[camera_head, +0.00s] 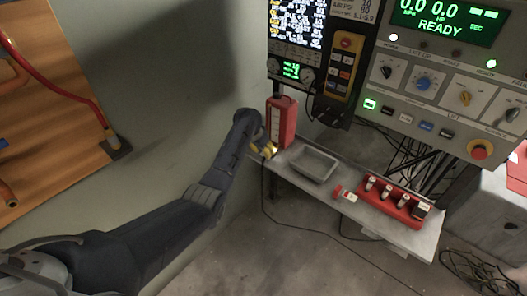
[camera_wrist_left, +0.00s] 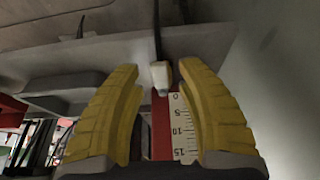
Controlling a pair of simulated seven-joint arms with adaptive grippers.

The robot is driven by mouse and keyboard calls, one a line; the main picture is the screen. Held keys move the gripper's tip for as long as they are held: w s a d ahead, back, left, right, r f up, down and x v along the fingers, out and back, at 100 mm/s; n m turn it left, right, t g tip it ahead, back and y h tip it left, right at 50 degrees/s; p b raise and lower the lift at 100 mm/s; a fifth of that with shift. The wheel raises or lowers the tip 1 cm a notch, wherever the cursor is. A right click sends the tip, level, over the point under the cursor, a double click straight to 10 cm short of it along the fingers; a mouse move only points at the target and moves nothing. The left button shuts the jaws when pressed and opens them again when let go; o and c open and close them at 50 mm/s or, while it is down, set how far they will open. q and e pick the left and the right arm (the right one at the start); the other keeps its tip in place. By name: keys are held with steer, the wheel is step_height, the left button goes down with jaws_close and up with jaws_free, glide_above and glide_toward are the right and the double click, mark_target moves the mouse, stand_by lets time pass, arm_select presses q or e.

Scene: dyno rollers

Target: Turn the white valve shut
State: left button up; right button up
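A small white valve (camera_wrist_left: 161,74) shows in the left wrist view, at the zero end of a white scale on a red graduated container (camera_wrist_left: 162,130). In the head view the red container (camera_head: 284,122) stands upright at the left end of a grey shelf (camera_head: 400,233). My left gripper (camera_head: 264,148) is at the container's lower left side. In the wrist view its yellow fingers (camera_wrist_left: 160,100) are apart, one on each side of the valve, with gaps visible. The valve is hard to make out in the head view. My right gripper is not in view.
On the shelf are a grey tray (camera_head: 314,164), a small red and white item (camera_head: 344,194) and a red rack (camera_head: 388,205) with several small bottles. A control console (camera_head: 440,90) stands behind. A dark cable hangs below the shelf. A wooden board (camera_head: 45,100) is on the left.

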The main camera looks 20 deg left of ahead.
arm_select(q)
jaws_close()
steer(key=shift+a, duration=0.15)
stand_by(0.4)
